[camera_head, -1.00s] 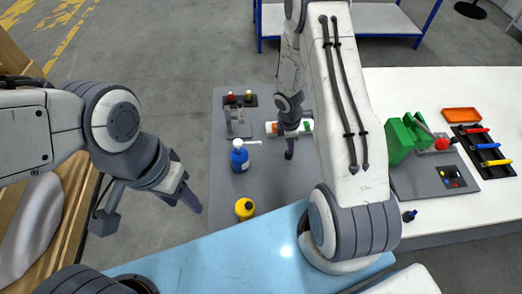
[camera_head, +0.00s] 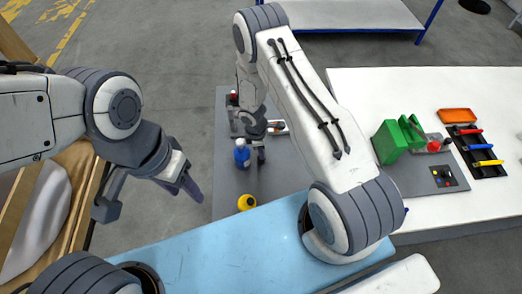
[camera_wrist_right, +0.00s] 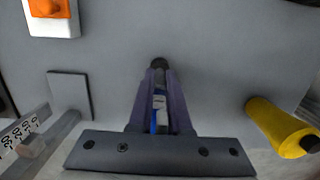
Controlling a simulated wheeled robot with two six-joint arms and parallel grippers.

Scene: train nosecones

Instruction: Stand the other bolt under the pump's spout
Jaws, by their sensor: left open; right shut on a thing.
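The pump is a blue bottle (camera_head: 242,157) on the grey mat, just left of my right gripper in the head view. Its spout is hard to make out now, near the gripper. My right gripper (camera_head: 260,160) is shut on the bolt, whose dark round end (camera_wrist_right: 159,64) shows between the fingertips in the right wrist view. The rest of the bolt is hidden. A blue and white patch shows between the fingers there; I cannot tell if it is the pump. My left gripper (camera_head: 192,192) is open and empty, left of the mat.
An orange-and-white item (camera_wrist_right: 50,12) lies beyond. A grey bracket (camera_wrist_right: 70,92) is at left. Green blocks (camera_head: 390,142) and an orange tray (camera_head: 458,115) are on the right.

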